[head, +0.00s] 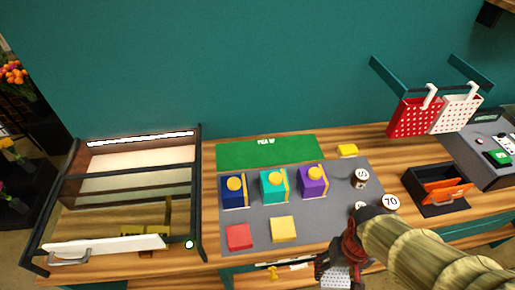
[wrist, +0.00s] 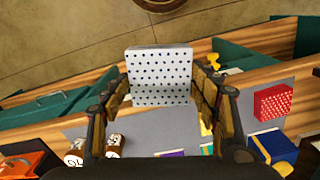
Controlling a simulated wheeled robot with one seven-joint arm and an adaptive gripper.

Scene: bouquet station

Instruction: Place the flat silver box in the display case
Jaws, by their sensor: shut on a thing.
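The flat silver box, pale with dark dots, is in my gripper; it shows in the wrist view (wrist: 160,72) and partly at the bottom of the head view (head: 336,279). My gripper (head: 335,262) is shut on it, with a finger on each side in the wrist view (wrist: 160,92). It holds the box near the counter's front edge. The display case (head: 200,180), dark-framed with glass panels and a white bar with a handle at its lower front, stands at the left of the head view, well apart from my gripper. Whether its front is open is unclear.
Between my gripper and the case, a grey mat (head: 262,213) holds navy (head: 233,192), teal (head: 272,188) and purple (head: 312,183) boxes, plus flat red (head: 239,237) and yellow (head: 283,229) pieces. White round containers (head: 361,178) and a black bin (head: 432,198) stand right.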

